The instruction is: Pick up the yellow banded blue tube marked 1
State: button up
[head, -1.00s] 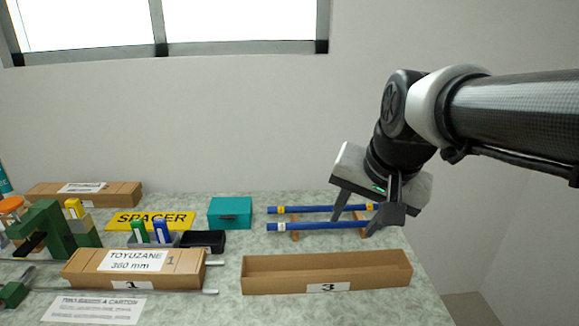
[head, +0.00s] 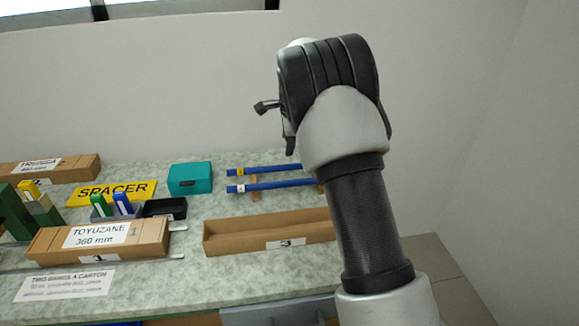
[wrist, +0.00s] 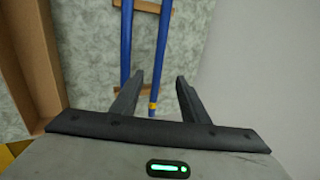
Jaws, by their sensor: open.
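Two blue tubes lie side by side across wooden supports. The far tube (head: 280,169) has a yellow band (head: 239,171) near its left end. The near tube (head: 282,185) carries a white mark near its left end. I cannot read the numbers. My arm hides the tubes' right ends.
An open cardboard carton marked 3 (head: 245,244) lies in front of the tubes. A teal box (head: 190,179), a black tray (head: 165,208) and a closed carton marked 1 (head: 150,243) stand to the left. A wall rises behind the table.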

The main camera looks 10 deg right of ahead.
aim_at(284, 166)
jog(key=b+x, duration=0.1)
jog(key=x, duration=1.4)
jog(key=shift+s+a, duration=0.1)
jog(key=shift+a, duration=0.1)
grip_shut()
